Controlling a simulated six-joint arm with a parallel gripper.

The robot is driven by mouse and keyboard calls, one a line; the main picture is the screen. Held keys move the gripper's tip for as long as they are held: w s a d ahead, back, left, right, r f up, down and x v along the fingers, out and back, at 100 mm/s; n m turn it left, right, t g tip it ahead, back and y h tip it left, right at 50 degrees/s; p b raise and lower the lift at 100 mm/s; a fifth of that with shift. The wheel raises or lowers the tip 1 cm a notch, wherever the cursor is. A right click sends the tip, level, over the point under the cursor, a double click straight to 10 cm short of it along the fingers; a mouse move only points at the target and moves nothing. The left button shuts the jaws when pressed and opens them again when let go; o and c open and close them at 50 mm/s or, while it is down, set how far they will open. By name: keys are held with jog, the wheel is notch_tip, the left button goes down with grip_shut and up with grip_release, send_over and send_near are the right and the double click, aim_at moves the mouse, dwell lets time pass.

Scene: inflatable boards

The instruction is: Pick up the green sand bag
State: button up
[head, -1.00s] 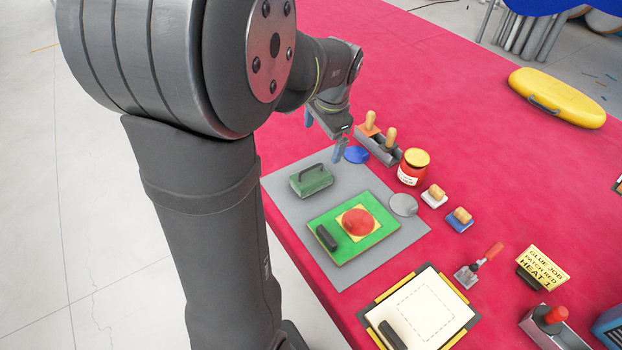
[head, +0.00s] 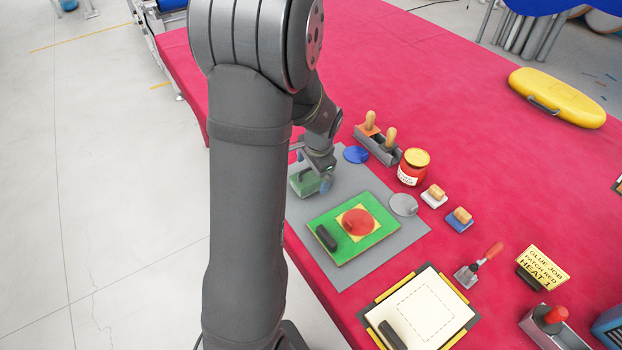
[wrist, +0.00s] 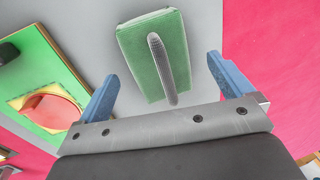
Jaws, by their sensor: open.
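The green sand bag (head: 306,181) lies on the grey mat at its far left part in the head view, partly hidden behind my gripper. In the wrist view the green sand bag (wrist: 143,55) lies flat with a dark strap handle (wrist: 160,65) on top. My gripper (head: 312,180) is open, with its blue fingers apart. In the wrist view my gripper (wrist: 167,90) has one finger on each side of the bag, with gaps to both sides. The fingers look to be above or near the bag; their exact height cannot be told.
The grey mat (head: 405,238) also bears a green board (head: 330,258) with a red disc, close to the bag. Red table cloth (head: 480,120) is clear further back.

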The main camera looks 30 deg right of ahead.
jog(key=shift+w+f, duration=0.15)
jog(key=shift+f, duration=0.75)
jog(key=c, duration=1.4)
jog(key=shift+c, duration=0.2)
jog(key=shift+r, duration=0.1)
